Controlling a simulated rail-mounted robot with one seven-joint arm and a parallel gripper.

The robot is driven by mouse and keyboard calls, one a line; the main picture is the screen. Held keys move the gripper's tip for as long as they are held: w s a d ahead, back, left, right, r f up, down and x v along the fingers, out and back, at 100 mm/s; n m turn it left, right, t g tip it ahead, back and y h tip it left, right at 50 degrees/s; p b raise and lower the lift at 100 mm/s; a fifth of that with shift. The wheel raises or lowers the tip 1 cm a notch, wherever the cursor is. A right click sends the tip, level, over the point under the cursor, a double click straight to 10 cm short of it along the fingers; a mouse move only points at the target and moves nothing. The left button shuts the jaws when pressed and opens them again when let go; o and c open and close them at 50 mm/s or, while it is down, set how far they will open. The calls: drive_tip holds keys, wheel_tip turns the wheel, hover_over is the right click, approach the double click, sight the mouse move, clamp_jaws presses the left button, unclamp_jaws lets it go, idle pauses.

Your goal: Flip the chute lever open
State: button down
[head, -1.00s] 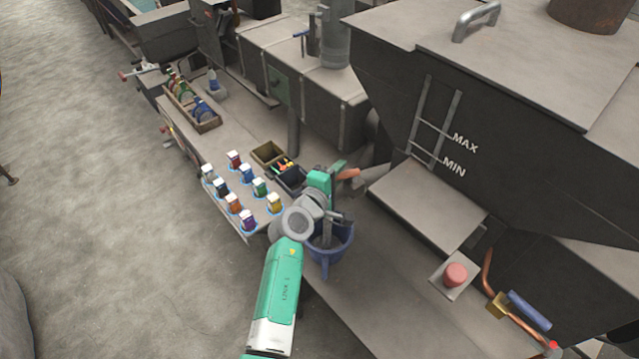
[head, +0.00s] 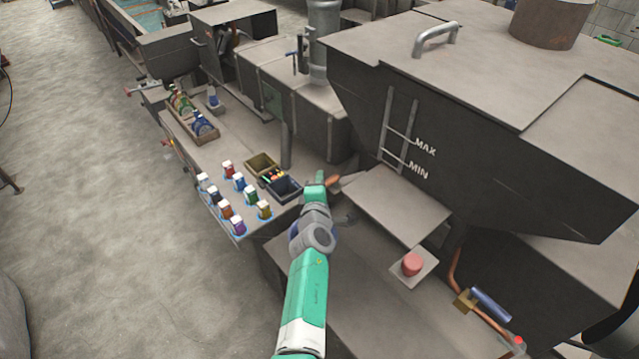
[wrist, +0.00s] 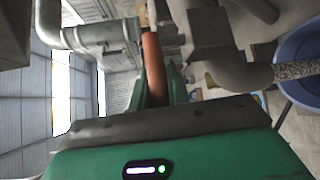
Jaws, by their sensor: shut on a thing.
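The chute lever has an orange-brown handle (wrist: 153,62), which lies between the two green fingers of my gripper (wrist: 156,84) in the wrist view. My gripper is shut on it. In the head view, my gripper (head: 320,183) is beside the hopper's front, with the handle's orange end (head: 333,181) at its right. The grey chute pipe (wrist: 232,72) bends to the right in the wrist view. A speckled grey stream (wrist: 298,69) runs from its mouth towards a blue bucket (wrist: 292,48). In the head view, my arm hides most of the bucket.
The dark hopper (head: 450,140) with MAX and MIN marks stands at the right. A red button (head: 412,264) is on the bench in front of it. Several small coloured containers (head: 238,182), two open boxes (head: 285,188) and a bottle crate (head: 190,118) are at the left.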

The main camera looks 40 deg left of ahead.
drive_tip(key=c, duration=1.6)
unclamp_jaws()
drive_tip(key=p+v, duration=0.5)
drive_tip(key=v, duration=0.3)
drive_tip(key=shift+w, duration=0.1)
drive_tip(key=shift+w+d, duration=0.1)
